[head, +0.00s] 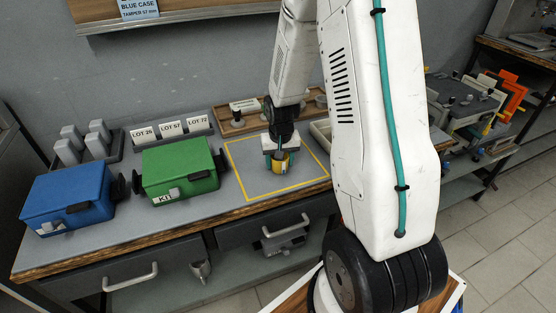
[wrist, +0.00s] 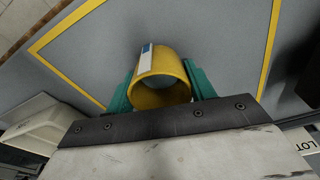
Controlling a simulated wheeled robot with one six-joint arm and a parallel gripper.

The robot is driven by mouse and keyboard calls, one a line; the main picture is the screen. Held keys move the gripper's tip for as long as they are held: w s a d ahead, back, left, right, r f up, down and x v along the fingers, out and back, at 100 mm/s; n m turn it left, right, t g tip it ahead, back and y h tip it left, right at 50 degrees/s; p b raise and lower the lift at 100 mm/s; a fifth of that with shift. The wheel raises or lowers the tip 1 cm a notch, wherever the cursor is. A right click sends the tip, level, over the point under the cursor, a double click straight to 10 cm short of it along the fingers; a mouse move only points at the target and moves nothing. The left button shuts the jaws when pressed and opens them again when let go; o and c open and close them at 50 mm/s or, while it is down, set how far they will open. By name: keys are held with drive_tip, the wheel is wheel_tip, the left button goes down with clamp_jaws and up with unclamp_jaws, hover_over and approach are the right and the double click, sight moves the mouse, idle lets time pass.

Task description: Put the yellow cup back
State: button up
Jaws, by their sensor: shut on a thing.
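The yellow cup (wrist: 160,77) is between the two teal fingers of my gripper (wrist: 160,90) in the wrist view. It has a white and blue label on its side, and its open rim faces the camera. In the head view the yellow cup (head: 281,163) is low over the yellow-outlined square on the bench, held by my gripper (head: 281,158). I cannot tell whether the cup touches the bench top.
A green case (head: 180,168) and a blue case (head: 67,199) stand left of the outlined area. LOT blocks (head: 171,127) stand behind the green case. A wooden tray (head: 232,127) with small items lies behind the square. The square is otherwise clear.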

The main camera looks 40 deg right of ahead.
drive_tip(key=o, duration=1.1)
drive_tip(key=shift+f, duration=0.1)
drive_tip(key=shift+c, duration=0.2)
